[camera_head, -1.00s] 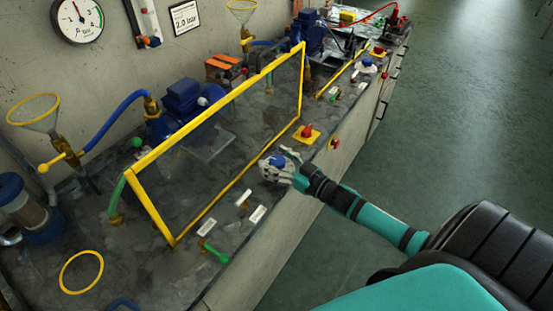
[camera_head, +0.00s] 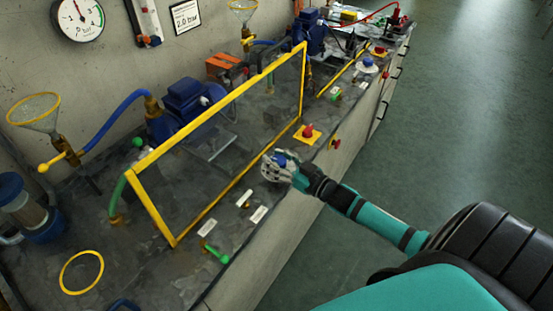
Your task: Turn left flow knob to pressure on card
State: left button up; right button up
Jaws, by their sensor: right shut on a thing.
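The left flow knob (camera_head: 281,160) is blue and sits on the bench top just in front of the yellow-framed clear guard. My right gripper (camera_head: 274,168) is shut on it, and its fingers hide most of the knob. The card (camera_head: 186,17) on the wall reads 2.0 bar. The round pressure gauge (camera_head: 77,19) hangs to its left, with its needle pointing up and to the left; its numbers are too small to read surely. My left gripper is out of view.
The yellow-framed guard (camera_head: 223,98) stands close behind the knob. A red stop button (camera_head: 308,131) on a yellow plate is to the right. A green-handled valve (camera_head: 215,253) and white labels (camera_head: 258,214) lie to the left front. Open floor lies right of the bench.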

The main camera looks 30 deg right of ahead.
jog(key=shift+s+f+n+g+y, duration=0.2)
jog(key=shift+n+g+y, duration=0.15)
jog(key=shift+y, duration=0.35)
jog(key=o, duration=1.3)
jog(key=shift+s+d+r, duration=0.15)
jog(key=shift+s+r, duration=0.05)
jog(key=shift+s, duration=0.05)
jog(key=shift+w, duration=0.15)
jog(key=v, duration=1.2)
jog(key=shift+f, duration=0.15)
